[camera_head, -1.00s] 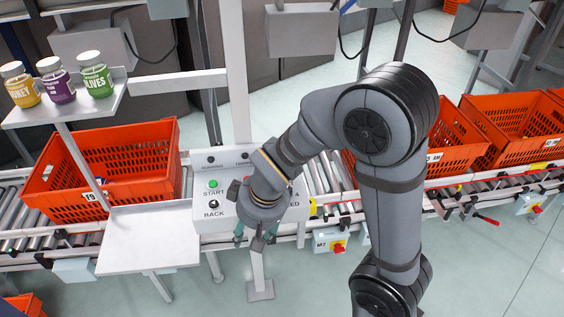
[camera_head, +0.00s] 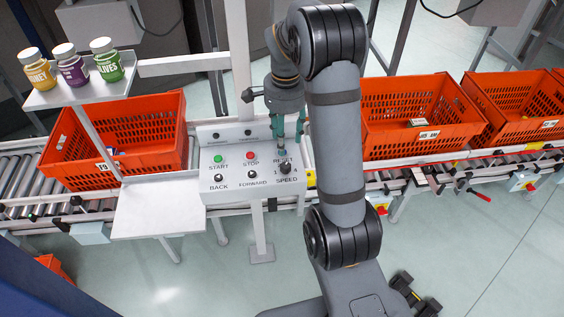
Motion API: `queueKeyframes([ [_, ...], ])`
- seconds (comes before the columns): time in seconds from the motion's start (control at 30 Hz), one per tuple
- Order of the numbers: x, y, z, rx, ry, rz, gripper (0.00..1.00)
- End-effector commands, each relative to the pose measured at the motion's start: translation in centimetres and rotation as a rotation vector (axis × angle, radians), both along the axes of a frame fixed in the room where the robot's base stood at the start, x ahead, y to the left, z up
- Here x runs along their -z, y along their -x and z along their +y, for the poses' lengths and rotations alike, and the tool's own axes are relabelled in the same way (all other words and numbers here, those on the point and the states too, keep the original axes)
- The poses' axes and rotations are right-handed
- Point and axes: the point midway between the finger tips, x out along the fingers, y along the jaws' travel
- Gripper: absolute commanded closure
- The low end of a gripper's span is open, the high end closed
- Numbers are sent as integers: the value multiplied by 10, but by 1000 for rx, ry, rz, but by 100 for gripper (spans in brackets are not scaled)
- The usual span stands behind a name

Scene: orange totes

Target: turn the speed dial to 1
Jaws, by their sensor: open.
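The control panel (camera_head: 233,182) is a white box with a green START button (camera_head: 218,159), a red STOP button (camera_head: 250,156), BACK and FORWARD controls, a RESET label and a SPEED label. The black speed dial (camera_head: 285,168) sits at the panel's right side, above the word SPEED. A "4" shows to its right; its exact pointer setting is too small to read. My gripper (camera_head: 288,140) points down over the panel's upper right, close above the RESET label and just behind the dial. It is open and empty. Whether its fingertips touch the panel cannot be told.
An orange tote (camera_head: 135,150) stands on the roller conveyor at left, and another (camera_head: 410,125) at right, partly behind my arm. A shelf (camera_head: 85,92) holds several jars. A bare white side table (camera_head: 160,205) adjoins the panel's left. A post rises behind the panel.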

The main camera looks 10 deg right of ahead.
Motion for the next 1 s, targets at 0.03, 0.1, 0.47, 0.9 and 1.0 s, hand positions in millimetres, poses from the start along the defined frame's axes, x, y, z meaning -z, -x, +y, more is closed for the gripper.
queueKeyframes([
  [0.03,0,3,1,41,-4,10,55],
  [0.1,2,4,1,78,-5,12,55],
  [0.47,57,5,1,90,-4,18,55],
  [0.9,103,3,1,88,-4,10,55],
  [1.0,104,3,1,89,-5,9,55],
])
